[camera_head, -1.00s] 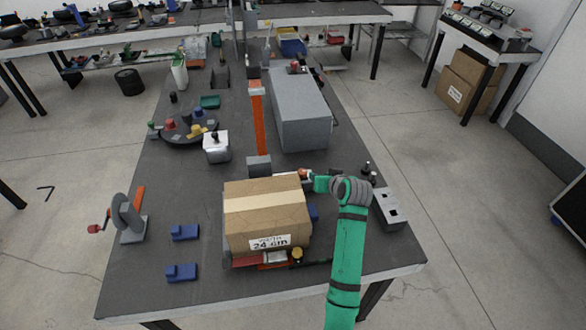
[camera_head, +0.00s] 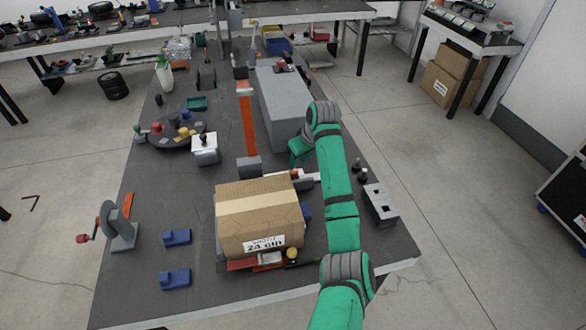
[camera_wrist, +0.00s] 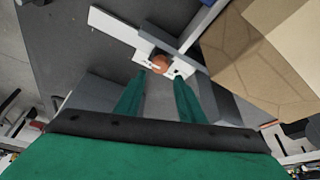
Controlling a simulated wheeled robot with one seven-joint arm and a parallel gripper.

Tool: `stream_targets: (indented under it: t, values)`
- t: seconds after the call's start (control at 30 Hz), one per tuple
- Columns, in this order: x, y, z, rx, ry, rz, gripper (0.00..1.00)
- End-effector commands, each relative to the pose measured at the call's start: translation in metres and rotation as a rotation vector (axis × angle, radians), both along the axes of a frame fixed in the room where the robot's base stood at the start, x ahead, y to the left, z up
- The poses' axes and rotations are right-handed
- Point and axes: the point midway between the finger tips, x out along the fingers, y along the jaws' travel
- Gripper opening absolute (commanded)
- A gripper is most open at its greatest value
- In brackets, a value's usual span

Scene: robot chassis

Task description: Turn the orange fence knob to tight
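The orange fence knob (camera_wrist: 161,63) is a small round cap on a white and grey bracket (camera_wrist: 112,27) in the wrist view. In the head view the knob (camera_head: 294,174) shows small behind the cardboard box, too small to read its setting. My gripper (camera_wrist: 160,76) has two green fingers that stand apart, with the knob just ahead of and between their tips. Nothing is held, and I cannot tell whether the fingertips touch the bracket. In the head view my gripper (camera_head: 299,152) hangs behind the knob, partly hidden by my arm.
A cardboard box (camera_head: 240,227) marked 24 cm stands close by; it also shows in the wrist view (camera_wrist: 255,55). A long grey block (camera_head: 281,110) lies behind my gripper. A grey block with holes (camera_head: 380,205) is at the right. Blue blocks (camera_head: 176,238) sit at the left.

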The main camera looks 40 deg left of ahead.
Motion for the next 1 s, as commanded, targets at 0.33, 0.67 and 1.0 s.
stream_targets:
  t: [0.33,0.67,1.0]
  values:
    - [0.006,0.020,-0.051,0.000,0.001,-0.001,0.35]
    - [0.007,0.026,-0.064,0.000,0.000,0.001,0.35]
    - [0.007,0.026,-0.064,0.001,0.000,0.001,0.06]
